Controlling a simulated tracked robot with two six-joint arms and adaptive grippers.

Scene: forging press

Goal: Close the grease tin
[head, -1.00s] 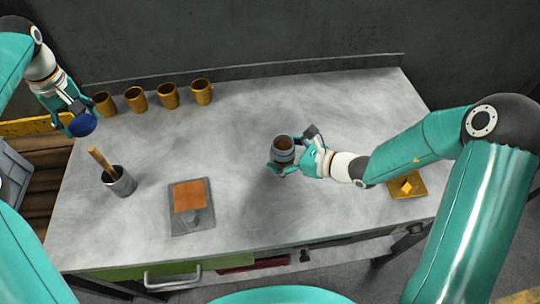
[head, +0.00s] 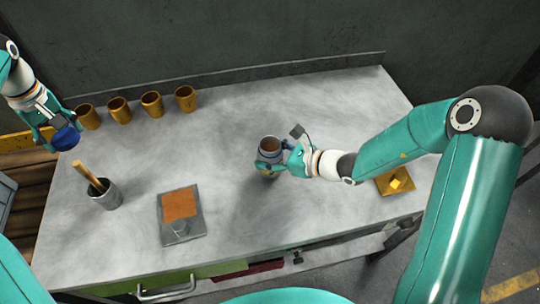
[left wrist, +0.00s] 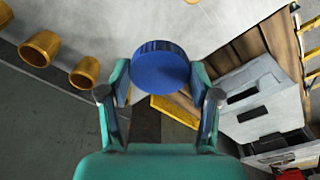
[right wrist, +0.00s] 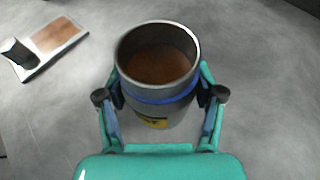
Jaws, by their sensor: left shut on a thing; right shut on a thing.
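The grease tin (head: 269,147) is a grey cylinder with an open top and brown grease inside. My right gripper (head: 272,160) is shut around its side. In the right wrist view the tin (right wrist: 158,92) shows a blue band and a yellow label, upright between the fingers. Whether its base touches the table is hard to tell. A round blue lid with a ridged edge (left wrist: 160,68) is held in my left gripper (left wrist: 160,85). In the head view the blue lid (head: 66,138) is at the far left, near the table's left edge and well apart from the tin.
A grey cup with a wooden-handled tool (head: 104,194) and a plate with an orange patch (head: 182,215) are at front left. A yellow plate (head: 395,181) lies right. The table middle is clear.

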